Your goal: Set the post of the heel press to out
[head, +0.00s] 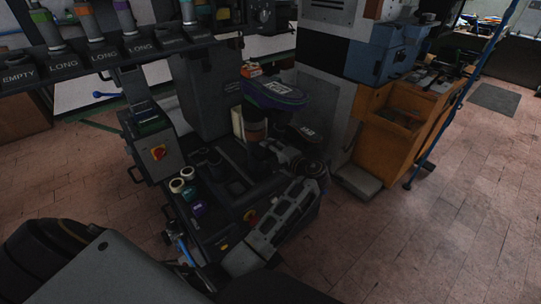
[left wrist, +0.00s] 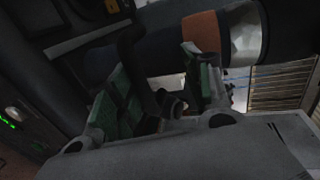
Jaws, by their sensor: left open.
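The heel press (head: 205,95) stands left of centre in the head view, a dark grey machine. I cannot read the post's setting. My left gripper (head: 266,148) is close beside the post, below the purple piece. In the left wrist view its green-padded fingers (left wrist: 165,92) are open, with a dark bar between them; contact cannot be told. A dark cylinder with an orange band (left wrist: 202,32) lies just beyond. My right gripper is not visible.
A labelled rack (head: 95,62) with several coloured cylinders crosses the upper left. A control box with a red knob (head: 158,152) and small round pieces (head: 183,180) stand left of the gripper. An orange-brown cabinet (head: 395,125) stands right.

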